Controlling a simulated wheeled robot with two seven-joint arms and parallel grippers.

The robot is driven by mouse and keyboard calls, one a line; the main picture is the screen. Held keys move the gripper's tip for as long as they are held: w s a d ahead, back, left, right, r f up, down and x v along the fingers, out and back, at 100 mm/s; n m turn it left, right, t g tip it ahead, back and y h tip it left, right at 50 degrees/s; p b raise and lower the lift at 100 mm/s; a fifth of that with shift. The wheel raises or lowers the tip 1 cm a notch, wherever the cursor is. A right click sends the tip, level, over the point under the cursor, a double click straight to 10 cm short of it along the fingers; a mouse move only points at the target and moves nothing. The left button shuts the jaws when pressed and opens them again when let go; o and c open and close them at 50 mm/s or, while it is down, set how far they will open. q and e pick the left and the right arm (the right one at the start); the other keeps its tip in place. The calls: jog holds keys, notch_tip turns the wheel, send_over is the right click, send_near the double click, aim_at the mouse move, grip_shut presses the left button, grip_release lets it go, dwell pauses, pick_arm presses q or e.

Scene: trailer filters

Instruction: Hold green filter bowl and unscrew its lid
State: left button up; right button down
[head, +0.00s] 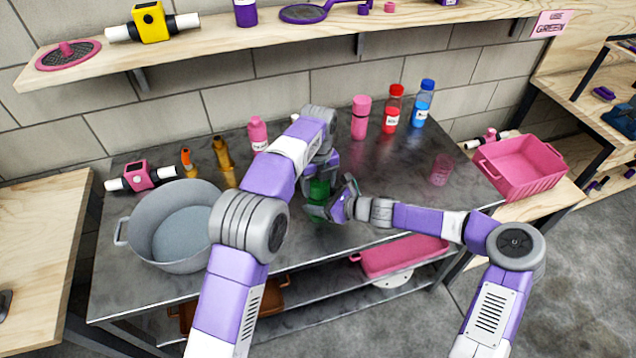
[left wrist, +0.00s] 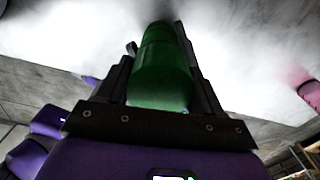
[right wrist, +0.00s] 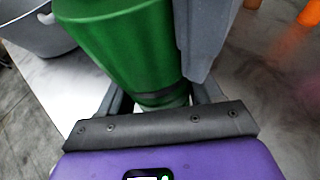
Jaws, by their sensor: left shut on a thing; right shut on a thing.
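The green filter bowl (head: 319,189) stands near the front edge of the metal table, largely covered by my grippers in the head view. My left gripper (head: 326,168) reaches down from above and is shut on its upper part; the green body also fills the gap between the fingers in the left wrist view (left wrist: 162,70). My right gripper (head: 322,209) comes from the right and is shut on the bowl lower down; the green body lies between its fingers in the right wrist view (right wrist: 130,50).
A large grey pot (head: 170,262) stands on the left of the table (head: 400,190). Pink, red and blue bottles (head: 391,110) stand along the back. A clear pink cup (head: 441,170) is to the right, and a pink crate (head: 523,168) sits beyond the table's right end.

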pick_arm(q)
jog(key=n, duration=0.7)
jog(key=shift+n, duration=0.3)
jog(key=n, duration=0.3)
jog(key=shift+n, duration=0.4)
jog(key=n, duration=0.4)
jog(key=o, duration=1.2)
jog(key=shift+c, duration=0.2)
jog(key=shift+r, duration=0.15)
